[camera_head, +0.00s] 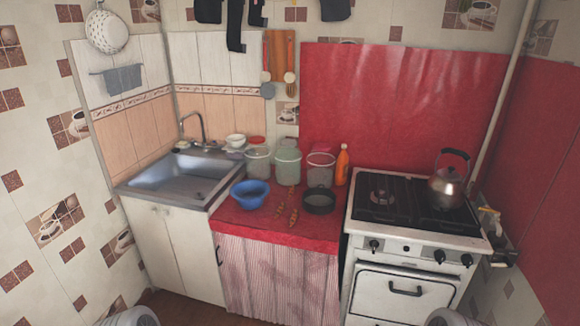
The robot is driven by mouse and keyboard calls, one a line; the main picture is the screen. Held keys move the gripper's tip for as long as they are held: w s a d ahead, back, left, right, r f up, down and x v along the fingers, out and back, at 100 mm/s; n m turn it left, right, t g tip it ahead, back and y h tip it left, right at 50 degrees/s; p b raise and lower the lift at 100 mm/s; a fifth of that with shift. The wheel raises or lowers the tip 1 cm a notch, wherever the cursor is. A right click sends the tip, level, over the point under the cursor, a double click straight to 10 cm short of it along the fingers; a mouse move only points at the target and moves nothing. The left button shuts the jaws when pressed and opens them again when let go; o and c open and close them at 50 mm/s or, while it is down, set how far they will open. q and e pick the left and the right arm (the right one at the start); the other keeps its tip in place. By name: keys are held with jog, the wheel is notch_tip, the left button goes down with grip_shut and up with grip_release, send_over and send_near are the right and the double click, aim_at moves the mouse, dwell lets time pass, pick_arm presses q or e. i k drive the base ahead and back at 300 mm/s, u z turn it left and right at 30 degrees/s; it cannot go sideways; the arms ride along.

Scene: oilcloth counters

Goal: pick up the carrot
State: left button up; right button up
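Slim orange-brown pieces lie on the red counter (308,231), between the blue bowl and the dark round pan. One piece (293,215) lies near the pan, and another (280,217) lies just left of it. They look carrot-like, but they are too small to tell which is the carrot. Neither of my grippers shows. Only pale rounded parts of my arms show at the bottom left and bottom right edges, well below the counter top and apart from the pieces.
A blue bowl (250,194) and a dark pan (319,202) flank the pieces. Jars (288,163) and an orange bottle (342,165) stand behind. The sink (182,178) is left. The stove (410,235) with a kettle (447,184) is right. The counter's front strip is clear.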

aim_at(292, 187)
jog(key=u, duration=0.05)
jog(key=k, duration=1.05)
jog(key=z, duration=0.95)
jog(key=i, duration=1.65)
jog(key=u, duration=1.1)
jog(key=i, duration=0.85)
jog(key=u, duration=0.9)
